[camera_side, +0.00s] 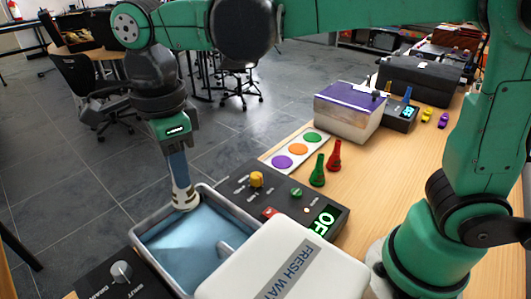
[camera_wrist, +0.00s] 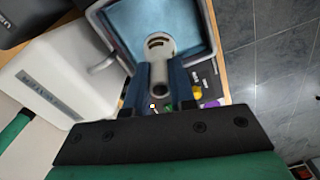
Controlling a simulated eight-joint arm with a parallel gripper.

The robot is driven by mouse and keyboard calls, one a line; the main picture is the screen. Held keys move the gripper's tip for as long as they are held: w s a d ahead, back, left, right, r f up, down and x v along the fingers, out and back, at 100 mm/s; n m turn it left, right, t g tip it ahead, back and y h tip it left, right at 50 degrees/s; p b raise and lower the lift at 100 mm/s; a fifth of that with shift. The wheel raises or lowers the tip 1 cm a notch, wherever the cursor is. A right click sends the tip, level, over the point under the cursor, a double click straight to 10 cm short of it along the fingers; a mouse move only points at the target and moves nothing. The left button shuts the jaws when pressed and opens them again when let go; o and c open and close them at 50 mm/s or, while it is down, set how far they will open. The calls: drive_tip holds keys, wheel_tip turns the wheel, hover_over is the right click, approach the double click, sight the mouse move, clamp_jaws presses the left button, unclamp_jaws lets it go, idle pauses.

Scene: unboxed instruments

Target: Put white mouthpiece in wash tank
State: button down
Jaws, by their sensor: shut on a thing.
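The white mouthpiece (camera_side: 185,199) is held upright, narrow end up, in my gripper (camera_side: 180,172), which is shut on it. In the side view it is at the back end of the wash tank (camera_side: 143,240), a grey-rimmed basin with a light blue inside. In the wrist view the mouthpiece (camera_wrist: 155,47) shows in front of the tank's blue inside, between the blue fingers of my gripper (camera_wrist: 160,75). I cannot tell whether its lower end touches the water or the tank.
A white "FRESH WATER" box (camera_side: 265,270) stands right of the tank. A black panel (camera_side: 275,195) with a yellow knob and an OFF display lies behind it. Green (camera_side: 318,173) and red (camera_side: 334,158) mouthpieces stand near a white strip with coloured dots (camera_side: 297,150). A drain knob (camera_side: 121,271) is front left.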

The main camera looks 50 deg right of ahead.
sight(188, 199)
drive_tip(key=shift+f, duration=5.45)
drive_tip(key=shift+f, duration=0.5)
drive_tip(key=c, duration=0.7)
unclamp_jaws()
drive_tip(key=shift+o, duration=0.2)
wheel_tip(188, 199, up, 5)
drive_tip(key=shift+r, duration=0.1)
drive_tip(key=shift+d+r, duration=0.1)
drive_tip(key=shift+r, duration=0.2)
drive_tip(key=s+d+r+n+t, duration=0.1)
drive_tip(key=s+d+n+t, duration=0.1)
drive_tip(key=d+n, duration=0.6)
drive_tip(key=s+d+r+n+t, duration=0.1)
drive_tip(key=d+n+t, duration=0.4)
drive_tip(key=n, duration=0.8)
drive_tip(key=s+d, duration=0.1)
drive_tip(key=d, duration=0.2)
drive_tip(key=shift+r, duration=0.25)
